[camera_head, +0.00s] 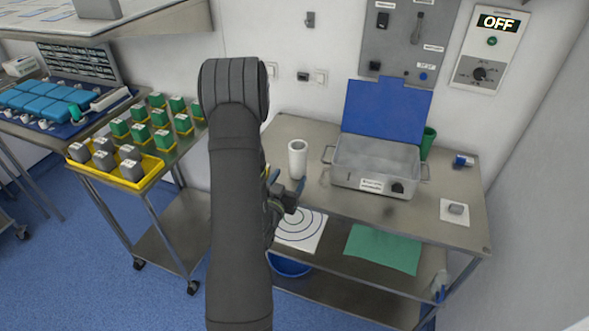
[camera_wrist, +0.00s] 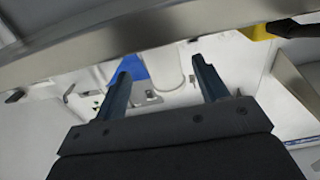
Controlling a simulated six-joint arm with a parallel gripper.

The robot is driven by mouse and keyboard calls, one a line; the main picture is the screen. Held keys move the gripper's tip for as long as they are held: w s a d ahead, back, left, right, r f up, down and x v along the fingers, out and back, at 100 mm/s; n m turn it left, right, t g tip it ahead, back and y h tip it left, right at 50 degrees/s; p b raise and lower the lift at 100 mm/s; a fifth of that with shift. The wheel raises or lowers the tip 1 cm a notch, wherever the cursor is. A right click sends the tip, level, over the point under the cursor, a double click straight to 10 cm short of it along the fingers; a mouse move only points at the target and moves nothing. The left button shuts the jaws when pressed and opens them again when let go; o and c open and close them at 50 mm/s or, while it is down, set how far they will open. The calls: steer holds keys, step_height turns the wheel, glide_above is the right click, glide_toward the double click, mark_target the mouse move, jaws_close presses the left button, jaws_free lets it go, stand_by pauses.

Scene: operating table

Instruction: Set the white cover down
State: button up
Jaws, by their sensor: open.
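I cannot make out for sure which thing is the white cover. A white upright cylinder with a dark opening in its top (camera_head: 297,160) stands on the steel table (camera_head: 440,215), left of the metal box. My gripper (camera_head: 287,189) is in front of this cylinder near the table's front left edge, partly hidden by my own dark arm. In the wrist view my gripper (camera_wrist: 160,78) has its two blue-grey fingers apart, with nothing held between them. A white cylindrical shape (camera_wrist: 166,72) shows beyond the gap between the fingertips.
An open metal box (camera_head: 372,168) with a raised blue lid (camera_head: 387,110) stands at the table's middle. A white sheet with rings (camera_head: 303,232) and a green cloth (camera_head: 383,249) lie below. A yellow tray (camera_head: 152,174) is left. A steel edge (camera_wrist: 130,36) crosses the wrist view.

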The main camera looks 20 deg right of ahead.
mark_target(295, 163)
steer(key=v, duration=0.4)
steer(key=shift+s+a, duration=0.3)
steer(key=x, duration=1.2)
steer(key=shift+s+a+r, duration=0.45)
steer(key=shift+a+r, duration=0.05)
steer(key=shift+r, duration=0.2)
steer(key=shift+s+a+r, duration=0.35)
steer(key=shift+s+a, duration=0.1)
